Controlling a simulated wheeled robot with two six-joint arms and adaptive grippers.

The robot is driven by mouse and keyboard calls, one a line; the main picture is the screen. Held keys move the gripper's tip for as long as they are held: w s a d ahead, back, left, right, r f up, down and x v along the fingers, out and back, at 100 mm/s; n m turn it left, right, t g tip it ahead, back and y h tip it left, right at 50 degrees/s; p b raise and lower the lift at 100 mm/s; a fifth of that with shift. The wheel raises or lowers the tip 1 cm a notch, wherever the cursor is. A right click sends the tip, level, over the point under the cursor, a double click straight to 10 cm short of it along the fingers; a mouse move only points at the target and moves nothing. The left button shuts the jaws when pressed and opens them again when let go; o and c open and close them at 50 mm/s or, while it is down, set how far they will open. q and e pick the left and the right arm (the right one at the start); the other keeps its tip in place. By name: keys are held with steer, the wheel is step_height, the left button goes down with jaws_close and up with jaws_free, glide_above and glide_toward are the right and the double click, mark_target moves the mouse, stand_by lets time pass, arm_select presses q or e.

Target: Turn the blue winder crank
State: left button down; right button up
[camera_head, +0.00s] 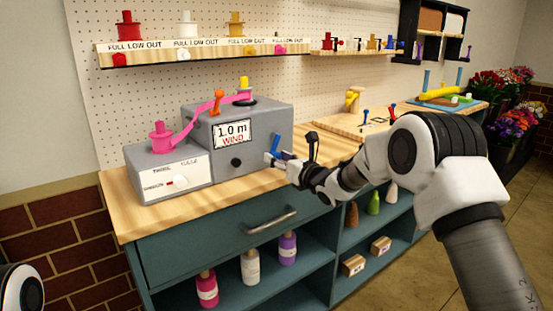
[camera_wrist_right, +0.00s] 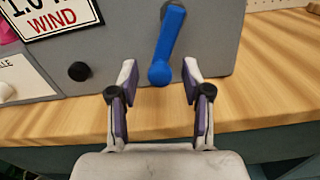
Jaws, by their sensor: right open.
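The blue winder crank (camera_head: 275,144) is on the front face of the grey winder box (camera_head: 268,116), right of the "1.0 m WIND" sign. In the right wrist view the crank (camera_wrist_right: 168,45) tilts slightly, with its round knob at the lower end. My right gripper (camera_head: 275,158) is open at the crank. In the right wrist view its two fingers (camera_wrist_right: 158,82) stand apart on either side below the knob, with nothing held between them. I cannot tell whether a finger touches the crank. My left gripper is not in view.
Pink ribbon (camera_head: 195,122) runs from a pink spool on the lower grey box (camera_head: 170,172) over the winder. A black knob (camera_head: 236,162) sits left of the crank. The wooden counter (camera_head: 240,185) is clear in front. A shelf (camera_head: 200,52) with spools hangs behind.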

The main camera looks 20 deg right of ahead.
steer(key=shift+w+a, duration=0.2)
steer(key=shift+w, duration=0.35)
jaws_close()
steer(key=shift+s+a+r+m, duration=0.1)
steer(key=shift+a+m, duration=0.05)
steer(key=shift+m, duration=0.25)
stand_by(0.3)
